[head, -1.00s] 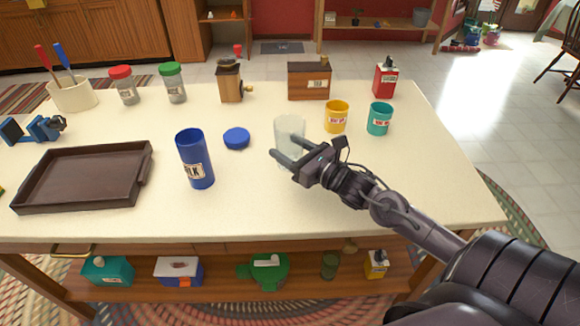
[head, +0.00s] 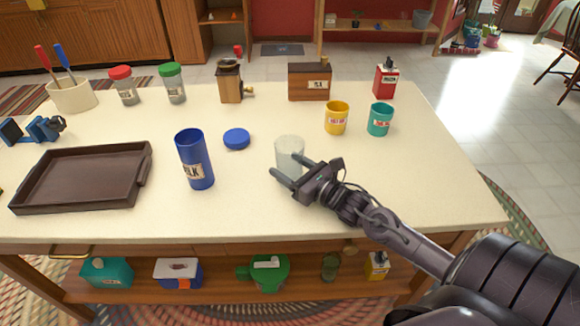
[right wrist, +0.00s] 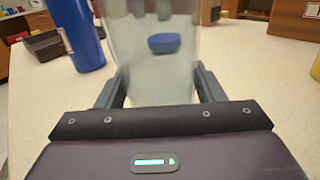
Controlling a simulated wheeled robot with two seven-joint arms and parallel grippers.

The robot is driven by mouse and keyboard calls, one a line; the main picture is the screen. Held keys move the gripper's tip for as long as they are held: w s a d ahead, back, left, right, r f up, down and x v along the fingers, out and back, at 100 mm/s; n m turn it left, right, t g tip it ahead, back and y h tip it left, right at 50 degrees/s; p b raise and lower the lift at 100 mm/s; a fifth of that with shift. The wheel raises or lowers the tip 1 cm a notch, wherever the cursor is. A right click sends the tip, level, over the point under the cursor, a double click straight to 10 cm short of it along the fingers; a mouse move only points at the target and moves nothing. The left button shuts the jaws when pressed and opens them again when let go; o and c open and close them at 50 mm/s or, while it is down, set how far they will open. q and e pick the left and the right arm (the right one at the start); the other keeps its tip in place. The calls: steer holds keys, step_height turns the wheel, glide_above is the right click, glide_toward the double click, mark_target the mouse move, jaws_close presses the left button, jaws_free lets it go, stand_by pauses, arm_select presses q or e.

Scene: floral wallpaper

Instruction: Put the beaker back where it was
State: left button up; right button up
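The beaker (head: 289,148) is clear glass and upright, over the middle of the cream tabletop, right of the blue milk bottle. My right gripper (head: 285,165) has one finger on each side of it and is shut on it. In the right wrist view the beaker (right wrist: 150,75) stands between the two fingers (right wrist: 160,90), and the blue lid shows through the glass. I cannot tell whether its base touches the table. My left gripper is not in view.
The blue milk bottle (head: 195,160) and blue lid (head: 236,138) are left of the beaker. A yellow mug (head: 336,117) and teal mug (head: 380,119) stand behind right. A brown tray (head: 140,188) lies at left. The table's front right is clear apart from my arm.

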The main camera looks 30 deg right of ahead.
mark_target(299, 173)
steer(key=o, duration=0.3)
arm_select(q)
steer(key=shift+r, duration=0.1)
arm_select(e)
steer(key=shift+r, duration=0.1)
steer(key=shift+r, duration=0.15)
steer(key=v, duration=0.6)
steer(key=shift+s, duration=0.2)
steer(key=v, duration=0.4)
steer(key=shift+s+d, duration=0.2)
steer(key=shift+s, duration=0.1)
steer(key=shift+s+d, duration=0.1)
steer(key=shift+s, duration=0.3)
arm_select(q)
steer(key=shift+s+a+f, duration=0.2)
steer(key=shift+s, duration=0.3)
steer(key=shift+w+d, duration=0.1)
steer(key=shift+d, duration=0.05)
